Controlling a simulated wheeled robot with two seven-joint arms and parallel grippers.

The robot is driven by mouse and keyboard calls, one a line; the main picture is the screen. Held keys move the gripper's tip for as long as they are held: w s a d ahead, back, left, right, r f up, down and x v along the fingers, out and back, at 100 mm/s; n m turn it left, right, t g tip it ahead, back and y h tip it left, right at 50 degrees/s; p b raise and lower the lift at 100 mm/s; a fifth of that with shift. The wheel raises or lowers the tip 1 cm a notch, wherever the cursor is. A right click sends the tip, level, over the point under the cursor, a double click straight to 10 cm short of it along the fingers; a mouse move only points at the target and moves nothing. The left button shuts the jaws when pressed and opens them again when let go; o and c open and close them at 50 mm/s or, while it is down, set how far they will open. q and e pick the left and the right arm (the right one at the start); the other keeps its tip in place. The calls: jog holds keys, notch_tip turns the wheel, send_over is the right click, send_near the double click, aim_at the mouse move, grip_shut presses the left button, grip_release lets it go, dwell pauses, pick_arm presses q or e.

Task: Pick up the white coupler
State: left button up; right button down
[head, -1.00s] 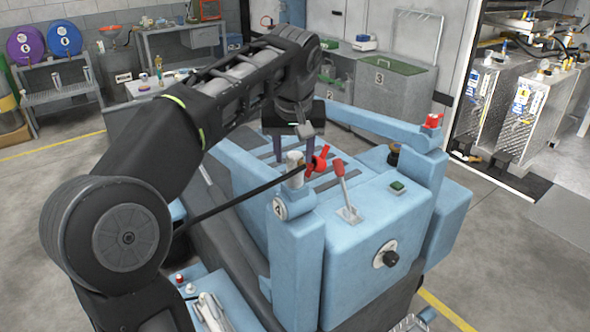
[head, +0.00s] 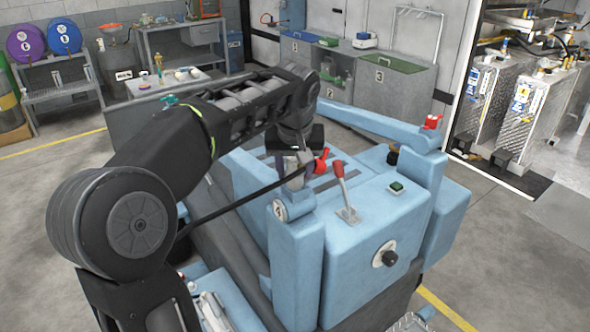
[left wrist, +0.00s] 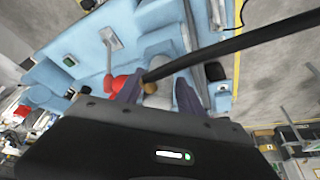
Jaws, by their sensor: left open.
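The white coupler (head: 293,181) is at the top of a light blue post (head: 293,240), with a black hose and a red handle (head: 321,161) beside it. My left gripper (head: 297,168) is at the coupler with its purple-grey fingers pointing down. In the left wrist view the white coupler (left wrist: 157,96) sits between the two open fingers of the gripper (left wrist: 160,92). The red part (left wrist: 117,84) is just left of one finger. I cannot tell whether the fingers touch the coupler. My right gripper is not in view.
The black hose (left wrist: 240,45) runs across the wrist view close to the fingers. A red lever (head: 340,182) and a green button (head: 397,187) stand on the blue machine (head: 360,225).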

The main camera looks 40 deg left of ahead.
pick_arm(q)
jog(key=shift+c, duration=0.5)
grip_shut()
